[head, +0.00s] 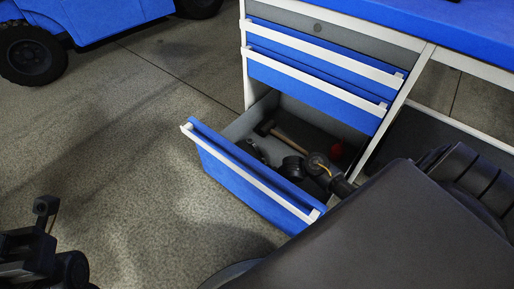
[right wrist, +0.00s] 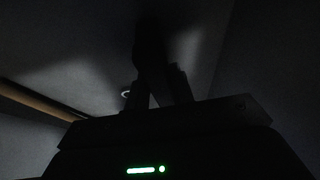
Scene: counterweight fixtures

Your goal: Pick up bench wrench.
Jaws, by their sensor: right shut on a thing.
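In the right wrist view my right gripper (right wrist: 158,88) is shut on a long dark thing (right wrist: 150,45) that reaches away from between the fingers. It is too dark to tell for certain whether this is the bench wrench. A small pale ring shows beside the left finger. In the head view my right arm reaches down into the open bottom drawer (head: 240,172); the fingertips are hidden there. My left gripper (head: 44,212) is at the lower left edge, above the floor and away from the drawer, only partly in view.
The drawer holds a hammer with a wooden handle (head: 290,143), a red thing (head: 337,150) and several dark items. Two blue drawers (head: 315,82) above are shut. A blue worktop (head: 440,22) is at upper right. A blue vehicle stands at upper left. The floor is clear.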

